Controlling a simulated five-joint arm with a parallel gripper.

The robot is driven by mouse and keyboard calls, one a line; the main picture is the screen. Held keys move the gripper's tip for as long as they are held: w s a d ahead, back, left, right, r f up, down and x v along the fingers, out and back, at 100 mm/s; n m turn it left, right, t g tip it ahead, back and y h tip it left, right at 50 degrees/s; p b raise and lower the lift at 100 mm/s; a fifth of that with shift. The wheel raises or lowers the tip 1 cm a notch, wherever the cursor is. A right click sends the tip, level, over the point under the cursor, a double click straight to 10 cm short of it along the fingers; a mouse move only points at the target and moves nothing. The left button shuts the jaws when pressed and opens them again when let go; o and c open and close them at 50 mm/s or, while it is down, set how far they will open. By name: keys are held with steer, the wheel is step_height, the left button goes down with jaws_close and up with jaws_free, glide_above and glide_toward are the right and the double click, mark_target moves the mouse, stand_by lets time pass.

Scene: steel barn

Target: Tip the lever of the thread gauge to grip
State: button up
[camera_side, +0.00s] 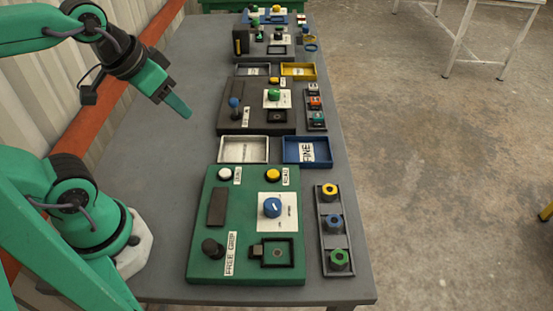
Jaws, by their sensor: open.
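The near green panel (206,271) has a black lever (212,247) at its lower left, beside a label strip (230,253) reading FREE GRIP. The lever's lean is hard to tell from this angle. A blue dial (272,207) on a white plate and a dark square socket (277,252) sit to its right. My gripper (183,111) is raised over the table's left side, beyond the green panel and well away from the lever. It is open, touches nothing and holds nothing that I can see.
White (223,174) and yellow (273,175) buttons top the panel. A rack (325,266) with yellow, blue and green ringed parts stands right. A white tray (243,161) and blue tray (285,161) lie behind, then a dark panel (228,126). The table's left strip is clear.

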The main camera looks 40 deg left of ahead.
steer(key=s+d+f+m+g+h, duration=0.1)
steer(key=d+f+g, duration=0.3)
steer(key=d, duration=0.7)
steer(key=m+g+y, duration=0.1)
steer(key=g, duration=0.1)
glide_above(209, 241)
steer(key=f, duration=0.5)
steer(key=shift+w+d+f, duration=0.1)
steer(key=shift+w+d, duration=0.05)
steer(key=shift+w, duration=0.05)
steer(key=shift+s+d+f+y, duration=0.2)
steer(key=shift+s+d+y, duration=0.1)
steer(key=shift+s, duration=0.15)
steer(key=shift+w+a+f, duration=0.1)
steer(key=shift+a+f, duration=0.1)
steer(key=shift+f, duration=1.75)
steer(key=shift+a+f, duration=0.2)
steer(key=shift+f, duration=1.75)
jaws_close()
